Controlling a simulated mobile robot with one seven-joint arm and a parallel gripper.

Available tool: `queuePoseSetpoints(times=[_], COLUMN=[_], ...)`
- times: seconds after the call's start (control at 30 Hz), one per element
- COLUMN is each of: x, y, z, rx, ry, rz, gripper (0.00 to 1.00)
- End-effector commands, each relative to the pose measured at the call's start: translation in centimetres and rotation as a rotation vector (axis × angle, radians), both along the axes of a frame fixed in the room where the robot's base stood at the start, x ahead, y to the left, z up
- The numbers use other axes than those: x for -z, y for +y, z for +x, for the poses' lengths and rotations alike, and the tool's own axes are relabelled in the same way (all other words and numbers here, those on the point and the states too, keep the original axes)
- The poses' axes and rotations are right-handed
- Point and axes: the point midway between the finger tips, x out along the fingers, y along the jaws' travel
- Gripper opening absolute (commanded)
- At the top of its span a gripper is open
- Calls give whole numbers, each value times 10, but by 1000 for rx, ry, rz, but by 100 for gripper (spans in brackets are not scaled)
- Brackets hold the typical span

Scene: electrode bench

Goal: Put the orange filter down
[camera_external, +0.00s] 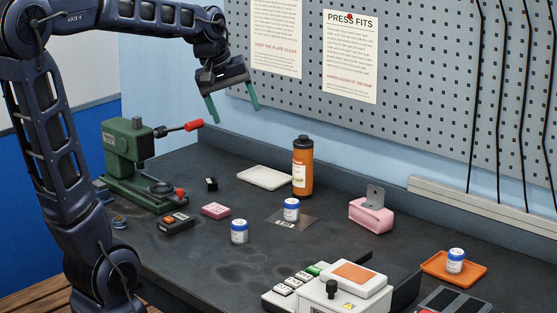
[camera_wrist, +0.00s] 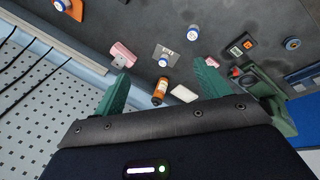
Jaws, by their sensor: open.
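An orange square piece (camera_external: 352,273), which looks like the orange filter, lies flat on top of a white instrument (camera_external: 340,293) at the front of the bench. My gripper (camera_external: 234,108) is high above the back of the bench, in front of the pegboard and far from the orange piece. Its green fingers are spread, with nothing between them. The wrist view shows the same open gripper (camera_wrist: 163,72) with the bench beyond its tips.
A green press (camera_external: 140,165) stands at the left. An orange bottle (camera_external: 303,168) stands by a white tray (camera_external: 265,178). White jars with blue lids stand on the bench, on a grey plate (camera_external: 279,222) and on an orange tray (camera_external: 435,270). A pink holder (camera_external: 371,215) stands at the right.

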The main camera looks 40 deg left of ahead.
Motion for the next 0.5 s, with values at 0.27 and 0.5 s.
queuePoseSetpoints(times=[0.27,0.5], x=[16,41], y=[-18,-25], z=[-89,-150], rx=[326,579], ry=[-65,-103], rz=[169,313], gripper=[75,75])
